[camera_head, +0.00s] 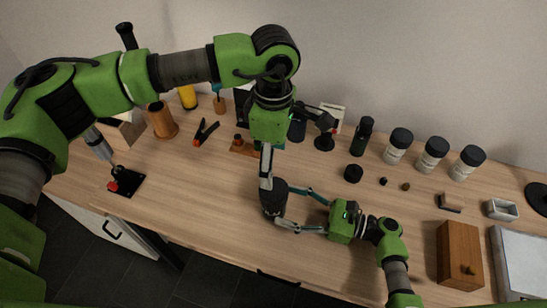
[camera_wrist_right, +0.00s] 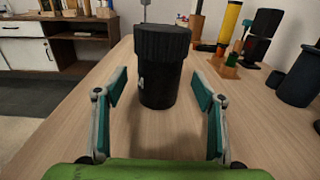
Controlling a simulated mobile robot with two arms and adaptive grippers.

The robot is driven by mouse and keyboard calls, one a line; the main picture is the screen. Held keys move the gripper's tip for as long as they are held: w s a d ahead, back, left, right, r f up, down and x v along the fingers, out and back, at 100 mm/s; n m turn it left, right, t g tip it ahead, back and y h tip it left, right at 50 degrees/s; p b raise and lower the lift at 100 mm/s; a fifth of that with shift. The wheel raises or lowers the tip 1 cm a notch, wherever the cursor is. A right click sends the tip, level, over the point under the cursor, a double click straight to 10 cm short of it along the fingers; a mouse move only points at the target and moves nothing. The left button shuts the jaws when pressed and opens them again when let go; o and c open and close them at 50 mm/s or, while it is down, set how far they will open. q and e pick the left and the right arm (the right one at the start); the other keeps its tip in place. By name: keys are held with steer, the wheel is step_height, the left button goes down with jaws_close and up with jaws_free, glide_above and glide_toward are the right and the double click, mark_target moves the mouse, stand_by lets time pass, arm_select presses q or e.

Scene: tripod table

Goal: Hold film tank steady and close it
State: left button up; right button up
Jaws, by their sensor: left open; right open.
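The film tank (camera_head: 274,205) is a black cylinder standing upright on the wooden table. In the right wrist view the tank (camera_wrist_right: 160,85) has a wider ribbed black lid (camera_wrist_right: 162,43) on top; whether it is fully closed I cannot tell. My right gripper (camera_head: 296,207) is open, low over the table, with its fingers pointing left towards the tank. In the right wrist view its fingers (camera_wrist_right: 160,85) are spread to either side of the tank, with gaps showing. My left gripper (camera_head: 266,180) is open and points down just above the tank, partly hiding its top.
A small black cap (camera_head: 353,173) lies right of the tank. Dark bottle (camera_head: 362,137) and several black-lidded jars (camera_head: 432,155) stand along the back. A wooden box (camera_head: 460,255) is at the right. Orange-handled pliers (camera_head: 205,132) lie back left.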

steer(key=v, duration=0.7)
steer(key=shift+d, duration=0.15)
